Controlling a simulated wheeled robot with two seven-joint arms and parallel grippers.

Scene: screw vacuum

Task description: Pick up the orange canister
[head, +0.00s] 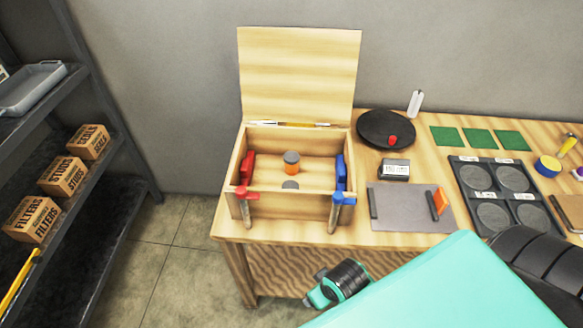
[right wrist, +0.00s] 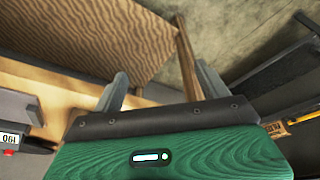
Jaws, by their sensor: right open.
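The orange canister (head: 291,163) has a grey top and stands upright inside an open wooden box (head: 306,206) on the table, in the head view. A grey round disc (head: 290,185) lies in front of it on the box floor. In the right wrist view my right gripper (right wrist: 160,90) shows two grey fingers spread apart with nothing between them. It is pointed past the table's underside and leg, and the canister is not in that view. In the head view a teal arm part of mine covers the lower right, and no gripper fingers are clear there. My left gripper is not in view.
Red and blue clamps (head: 340,172) sit at the box sides, and its lid (head: 299,75) stands up behind. A black round plate (head: 386,129), a grey plate (head: 408,222) and a dark tray (head: 478,158) lie to the right. A shelf with boxes (head: 62,175) stands left.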

